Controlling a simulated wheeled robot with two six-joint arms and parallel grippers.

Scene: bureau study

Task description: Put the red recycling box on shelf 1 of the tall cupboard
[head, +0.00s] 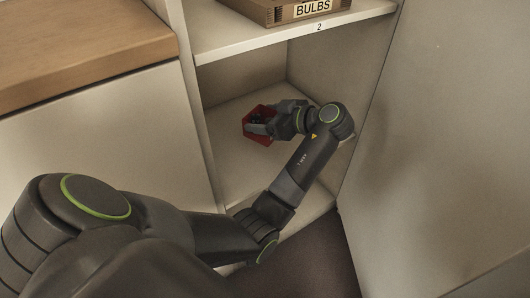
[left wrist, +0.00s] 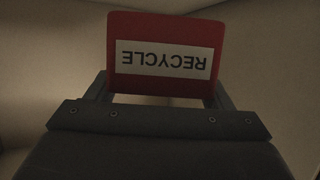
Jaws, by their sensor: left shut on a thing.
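The red recycling box (head: 261,138) is inside the tall cupboard, over the shelf (head: 232,112) below the one labelled 2. My left gripper (head: 262,125) is shut on the box, reaching in from the front. In the left wrist view the red box (left wrist: 166,29) sits between the two fingers (left wrist: 162,92), its white RECYCLE label upside down. I cannot tell whether the box touches the shelf. My right gripper is in neither view.
Shelf 2 (head: 222,44) is above my arm, with a cardboard BULBS box (head: 300,12) on it. A cupboard door or side panel (head: 455,130) stands at the right. A wood-topped cabinet (head: 75,45) is at the left.

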